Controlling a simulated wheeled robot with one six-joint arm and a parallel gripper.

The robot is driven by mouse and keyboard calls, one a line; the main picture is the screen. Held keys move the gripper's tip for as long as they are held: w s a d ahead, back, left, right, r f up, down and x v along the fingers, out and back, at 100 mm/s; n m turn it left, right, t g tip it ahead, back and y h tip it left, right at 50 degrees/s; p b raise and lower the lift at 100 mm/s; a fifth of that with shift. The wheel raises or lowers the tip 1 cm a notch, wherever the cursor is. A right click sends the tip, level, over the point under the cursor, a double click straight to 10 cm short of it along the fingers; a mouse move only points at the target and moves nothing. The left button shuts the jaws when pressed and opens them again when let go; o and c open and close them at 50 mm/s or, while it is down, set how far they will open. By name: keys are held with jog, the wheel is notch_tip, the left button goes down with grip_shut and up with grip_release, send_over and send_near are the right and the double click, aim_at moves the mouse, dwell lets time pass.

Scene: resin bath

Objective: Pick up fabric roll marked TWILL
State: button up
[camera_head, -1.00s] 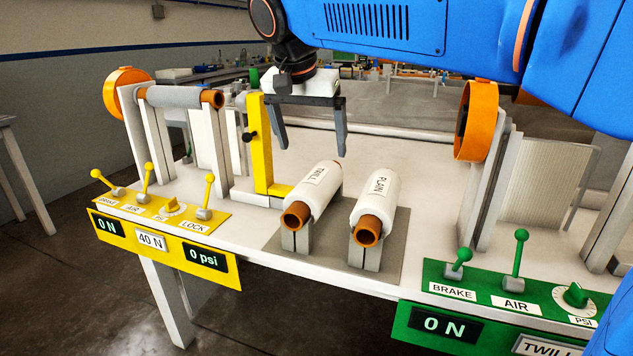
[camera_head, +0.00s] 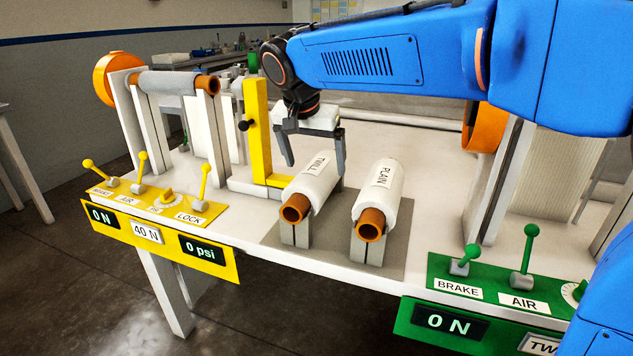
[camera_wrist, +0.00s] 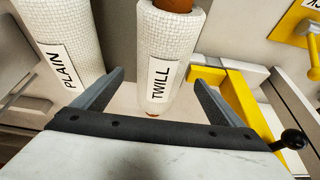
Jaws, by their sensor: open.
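The fabric roll marked TWILL (camera_head: 318,184) is white cloth on a brown core and lies on a grey stand at the middle of the bench. It also shows in the wrist view (camera_wrist: 171,58), between and beyond my fingertips. My gripper (camera_head: 316,162) is open and empty, just above the roll, with a finger on either side of it in the picture. Whether the fingers touch the roll cannot be told. The fabric roll marked PLAIN (camera_head: 380,186) lies parallel on its own stand to the right; it shows at the left in the wrist view (camera_wrist: 68,40).
A yellow upright bracket (camera_head: 257,130) with a black knob stands close left of the TWILL roll. A grey roll (camera_head: 168,82) sits on a frame at left. A yellow panel (camera_head: 150,235) and a green panel (camera_head: 470,320) with levers line the bench front.

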jog(key=shift+s+x, duration=0.1)
jog(key=shift+x, duration=1.4)
jog(key=shift+s+x, duration=0.15)
jog(key=shift+x, duration=1.4)
jog(key=shift+a+f, duration=0.1)
jog(key=shift+a, duration=0.05)
jog(key=shift+c, duration=0.6)
jog(key=c, duration=2)
